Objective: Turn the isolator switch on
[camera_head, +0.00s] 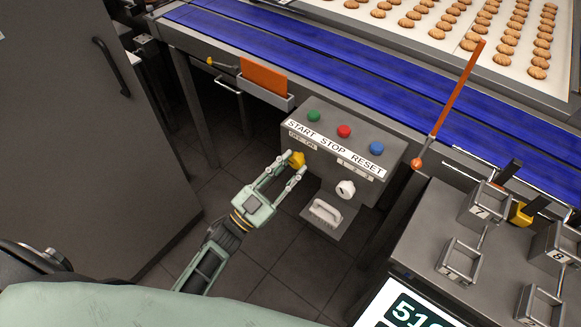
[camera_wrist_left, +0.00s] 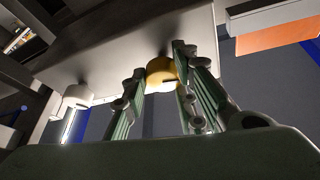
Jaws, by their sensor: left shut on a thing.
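The isolator switch is a yellow knob (camera_head: 297,159) on the front of the grey control box (camera_head: 388,137), below the START button. My left gripper (camera_head: 293,170) reaches it from below left, with its fingers on both sides of the knob. In the left wrist view, the knob (camera_wrist_left: 161,73) sits between the two green fingertips (camera_wrist_left: 160,66), and the gripper is shut on it. The small label beside the knob is too small to read with certainty, so I cannot tell the switch's position. My right gripper is not in view.
Green (camera_head: 314,116), red (camera_head: 344,131) and blue (camera_head: 376,148) buttons top the box. A blue conveyor (camera_head: 330,45) runs behind; a grey cabinet (camera_head: 75,150) stands left.

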